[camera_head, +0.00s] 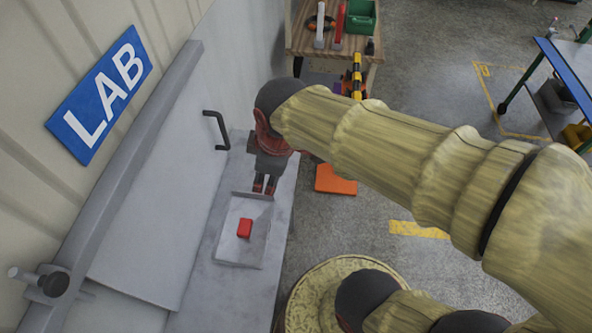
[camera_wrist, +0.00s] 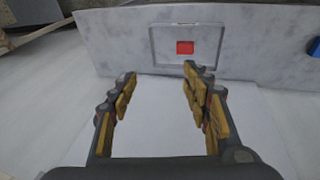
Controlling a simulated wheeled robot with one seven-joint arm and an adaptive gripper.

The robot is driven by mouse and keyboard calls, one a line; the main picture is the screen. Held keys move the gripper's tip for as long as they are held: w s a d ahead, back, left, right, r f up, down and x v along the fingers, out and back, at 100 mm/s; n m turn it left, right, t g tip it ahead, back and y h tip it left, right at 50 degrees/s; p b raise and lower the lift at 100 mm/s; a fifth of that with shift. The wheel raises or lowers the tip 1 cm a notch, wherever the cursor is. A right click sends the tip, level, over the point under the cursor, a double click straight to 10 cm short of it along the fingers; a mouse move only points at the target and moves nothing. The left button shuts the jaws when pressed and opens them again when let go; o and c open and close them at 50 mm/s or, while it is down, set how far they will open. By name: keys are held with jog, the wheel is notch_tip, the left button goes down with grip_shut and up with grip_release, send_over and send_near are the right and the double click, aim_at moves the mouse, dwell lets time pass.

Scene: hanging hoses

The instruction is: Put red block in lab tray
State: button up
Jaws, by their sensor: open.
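The red block (camera_head: 244,228) lies inside the lab tray (camera_head: 225,258), a shallow grey tray on the pale grey bench. In the wrist view the red block (camera_wrist: 185,47) also sits within the tray (camera_wrist: 157,58), beyond the fingertips. My gripper (camera_head: 265,186) is at the far edge of the tray in the head view, with fingers pointing toward it. In the wrist view my gripper (camera_wrist: 158,78) is open with nothing between its fingers, apart from the block.
A blue LAB sign (camera_head: 100,95) is on the wall at left. A dark handle (camera_head: 217,130) is beside the bench. A wooden table (camera_head: 300,48) with a green bin (camera_head: 361,17) stands at the back. An orange item (camera_head: 335,180) lies right of the bench.

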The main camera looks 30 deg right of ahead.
jog(key=s+d+r+m+t, duration=0.2)
jog(key=s+r+m, duration=0.3)
jog(key=m, duration=0.5)
jog(key=shift+s+d+r, duration=0.2)
jog(key=shift+s+d, duration=0.6)
jog(key=shift+s, duration=0.05)
notch_tip(320, 180, down, 10)
jog(key=b, duration=0.9)
jog(key=shift+r+b, duration=0.2)
jog(key=shift+b, duration=0.15)
jog(key=shift+c, duration=0.5)
